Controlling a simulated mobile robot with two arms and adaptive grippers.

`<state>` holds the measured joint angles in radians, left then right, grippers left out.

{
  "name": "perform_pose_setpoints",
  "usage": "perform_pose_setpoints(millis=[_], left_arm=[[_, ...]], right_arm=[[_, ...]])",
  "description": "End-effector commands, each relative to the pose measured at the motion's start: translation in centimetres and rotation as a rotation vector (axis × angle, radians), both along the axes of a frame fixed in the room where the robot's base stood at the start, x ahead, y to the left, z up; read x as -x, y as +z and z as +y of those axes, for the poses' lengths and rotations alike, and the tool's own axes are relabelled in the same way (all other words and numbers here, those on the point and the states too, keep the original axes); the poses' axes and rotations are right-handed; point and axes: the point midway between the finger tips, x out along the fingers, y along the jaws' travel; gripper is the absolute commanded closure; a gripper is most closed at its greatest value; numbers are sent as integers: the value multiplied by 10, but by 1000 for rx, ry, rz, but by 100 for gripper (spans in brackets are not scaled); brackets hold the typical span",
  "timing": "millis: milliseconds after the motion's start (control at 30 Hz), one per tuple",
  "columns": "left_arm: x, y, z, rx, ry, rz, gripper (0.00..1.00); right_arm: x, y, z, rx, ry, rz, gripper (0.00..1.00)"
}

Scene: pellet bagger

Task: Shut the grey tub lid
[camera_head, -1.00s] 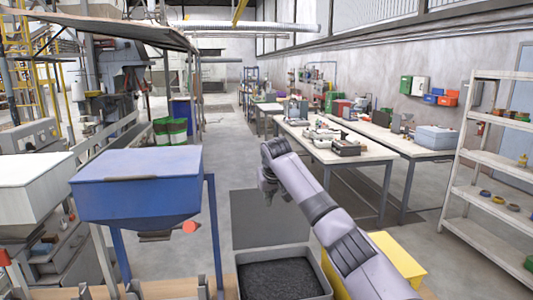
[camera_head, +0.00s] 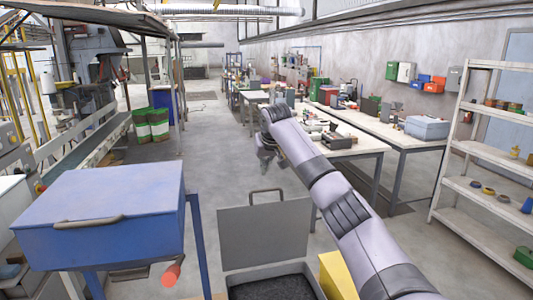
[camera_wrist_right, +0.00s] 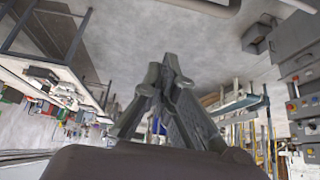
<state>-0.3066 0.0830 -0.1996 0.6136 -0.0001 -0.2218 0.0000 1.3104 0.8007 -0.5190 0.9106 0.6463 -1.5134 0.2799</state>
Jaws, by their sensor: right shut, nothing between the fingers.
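The grey tub (camera_head: 226,283) stands at the bottom middle of the head view, full of black pellets, its front cut off by the frame. Its grey lid (camera_head: 265,235) stands open at the tub's far side, looking roughly upright, with a bar handle (camera_head: 266,191) at its top edge. My right gripper (camera_head: 267,166) is above the handle in the picture, apart from it. In the right wrist view the gripper's fingers (camera_wrist_right: 168,65) are shut and empty. My left gripper is not in view.
A blue hopper box (camera_head: 100,205) on legs stands left of the tub. A yellow box (camera_head: 338,275) is close at the tub's right, partly behind my right arm. White shelves (camera_head: 480,150) stand at the right, workbenches (camera_head: 355,146) behind. The floor beyond the lid is clear.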

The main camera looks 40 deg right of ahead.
Motion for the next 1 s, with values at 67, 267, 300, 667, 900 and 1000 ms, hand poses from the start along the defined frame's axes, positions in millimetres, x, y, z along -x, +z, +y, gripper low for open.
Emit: perform_pose_setpoints(millis=[67, 267, 300, 667, 900, 1000], left_arm=[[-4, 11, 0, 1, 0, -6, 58], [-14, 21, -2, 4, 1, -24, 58], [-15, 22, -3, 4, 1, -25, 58], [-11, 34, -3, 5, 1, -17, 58], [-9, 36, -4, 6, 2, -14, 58], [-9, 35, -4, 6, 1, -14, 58]], right_arm=[[-6, -9, -3, -1, -1, 5, 100], [-10, -27, -7, 4, 0, 0, 100], [-8, -28, -6, 3, 0, -1, 100], [15, -34, 7, 3, -1, 1, 100], [19, -36, 11, 1, -1, 0, 100], [19, -36, 11, 1, -1, 0, 100]])
